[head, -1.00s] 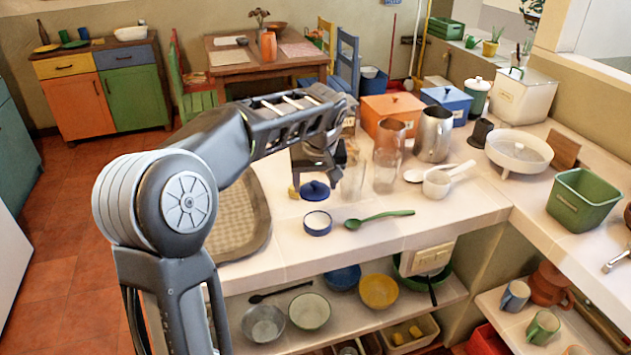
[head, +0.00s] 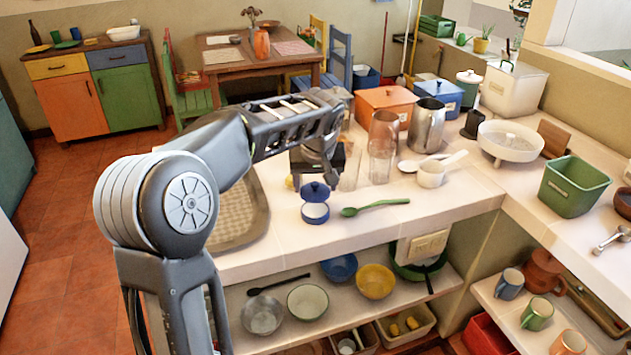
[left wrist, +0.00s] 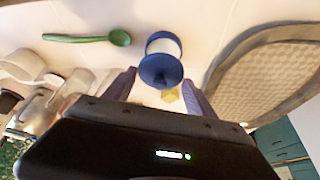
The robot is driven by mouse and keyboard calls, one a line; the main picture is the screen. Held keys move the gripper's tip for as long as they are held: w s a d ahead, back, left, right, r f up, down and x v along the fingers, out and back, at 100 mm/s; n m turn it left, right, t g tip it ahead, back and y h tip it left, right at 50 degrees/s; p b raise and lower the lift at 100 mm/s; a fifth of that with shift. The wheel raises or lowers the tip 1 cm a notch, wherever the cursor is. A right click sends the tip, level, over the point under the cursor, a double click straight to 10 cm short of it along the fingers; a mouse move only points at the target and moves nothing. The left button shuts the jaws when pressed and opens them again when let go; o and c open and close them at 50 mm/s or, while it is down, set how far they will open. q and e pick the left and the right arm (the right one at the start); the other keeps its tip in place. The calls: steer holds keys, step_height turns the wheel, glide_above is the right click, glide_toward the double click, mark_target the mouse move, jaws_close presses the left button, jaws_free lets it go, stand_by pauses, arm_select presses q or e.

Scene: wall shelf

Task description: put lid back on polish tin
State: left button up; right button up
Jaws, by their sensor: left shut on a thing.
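The polish tin (head: 315,214) is a small round blue tin with a pale inside, standing on the white counter. It also shows in the left wrist view (left wrist: 163,44), partly covered by the lid. The blue lid (head: 315,189) with its small knob is just above the tin's far edge in the head view; the tin's pale inside shows below it. It also shows in the left wrist view (left wrist: 160,71). I cannot tell whether lid and tin touch. My left gripper (head: 318,170) is shut on the lid, its fingertips partly hidden. My right gripper is not in view.
A green spoon (head: 375,208) lies right of the tin. Clear glasses (head: 381,166), a metal pitcher (head: 427,125) and a white ladle-like cup (head: 432,175) stand further right. A woven tray (head: 237,215) lies left. A small yellow block (left wrist: 170,95) is near the lid. The counter's front edge is close.

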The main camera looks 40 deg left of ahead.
mark_target(316, 195)
arm_select(q)
steer(key=shift+f+b, duration=1.55)
steer(key=shift+f, duration=0.8)
steer(key=shift+f+b, duration=0.15)
steer(key=shift+b, duration=0.3)
stand_by(0.5)
stand_by(0.4)
steer(key=o, duration=1.4)
steer(key=shift+o, duration=0.3)
steer(key=shift+o, duration=0.7)
